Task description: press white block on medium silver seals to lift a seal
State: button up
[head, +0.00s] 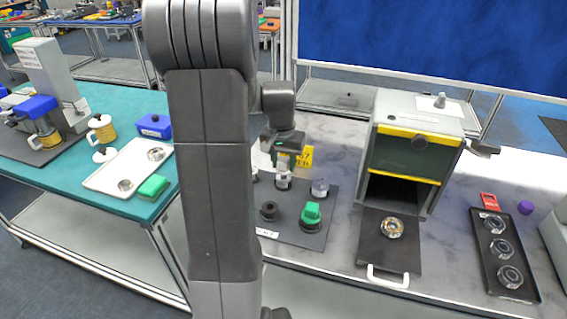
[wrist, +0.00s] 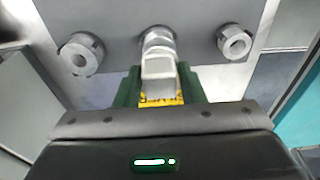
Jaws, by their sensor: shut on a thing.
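My gripper (head: 284,165) is over the back of the dark mat (head: 300,236) in the head view. It also shows in the wrist view (wrist: 159,88), its dark green fingers shut on the pale grey-white block (wrist: 158,72), with a yellow part between them. The block's end overlaps the middle silver seal piece (wrist: 157,44); I cannot tell whether they touch. This middle piece also shows below the gripper in the head view (head: 283,182). Other silver pieces stand apart at its left (wrist: 82,53) and right (wrist: 235,42) in the wrist view.
A black knob-like piece (head: 269,210) and a green-topped piece (head: 312,214) stand at the mat's front. Right are an open-doored grey box (head: 420,115) and a black tray (head: 488,222) of round parts. My arm hides part of the left side.

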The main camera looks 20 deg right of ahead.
aim_at(284, 158)
jog(key=shift+r+p, duration=1.4)
jog(key=shift+r, duration=0.75)
